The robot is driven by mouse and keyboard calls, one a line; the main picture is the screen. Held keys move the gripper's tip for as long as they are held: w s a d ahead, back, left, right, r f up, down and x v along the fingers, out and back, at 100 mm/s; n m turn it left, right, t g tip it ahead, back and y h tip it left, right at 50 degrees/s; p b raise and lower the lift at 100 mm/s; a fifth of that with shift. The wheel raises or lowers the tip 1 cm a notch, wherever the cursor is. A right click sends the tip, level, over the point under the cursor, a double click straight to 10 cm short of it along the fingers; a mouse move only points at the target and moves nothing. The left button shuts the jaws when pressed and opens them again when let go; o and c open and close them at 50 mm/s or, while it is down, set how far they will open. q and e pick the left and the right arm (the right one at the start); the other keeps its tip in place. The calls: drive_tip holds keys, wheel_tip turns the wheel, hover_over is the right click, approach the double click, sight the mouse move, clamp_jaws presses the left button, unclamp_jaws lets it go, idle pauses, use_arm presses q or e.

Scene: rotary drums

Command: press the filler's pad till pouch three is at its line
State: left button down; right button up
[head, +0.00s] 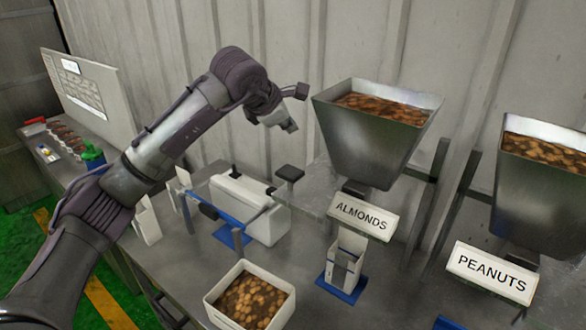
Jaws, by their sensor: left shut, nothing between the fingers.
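My left gripper (290,126) is shut and empty, raised in the air left of the ALMONDS hopper (365,150). A small black pad (289,173) stands below the gripper and apart from it, beside the hopper. An open white pouch (347,257) stands upright on a blue base (342,287) under the ALMONDS hopper. Its fill line and level cannot be made out, and no number shows on it. The PEANUTS hopper (535,205) stands at the right. My right gripper is not in view.
A white tub of nuts (222,315) stands at the front of the bench. A pale board (88,95) stands at the back left.

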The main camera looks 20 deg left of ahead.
sight(289, 172)
use_arm(q)
wheel_tip(289, 172, down, 8)
drive_tip(key=b, duration=0.5)
drive_tip(key=shift+f+b, duration=0.35)
drive_tip(key=shift+f, duration=0.1)
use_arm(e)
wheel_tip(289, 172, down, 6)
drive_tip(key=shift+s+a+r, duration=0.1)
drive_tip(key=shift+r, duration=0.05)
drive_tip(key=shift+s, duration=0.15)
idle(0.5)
use_arm(q)
drive_tip(key=shift+f+b, duration=0.35)
drive_tip(key=shift+b, duration=0.2)
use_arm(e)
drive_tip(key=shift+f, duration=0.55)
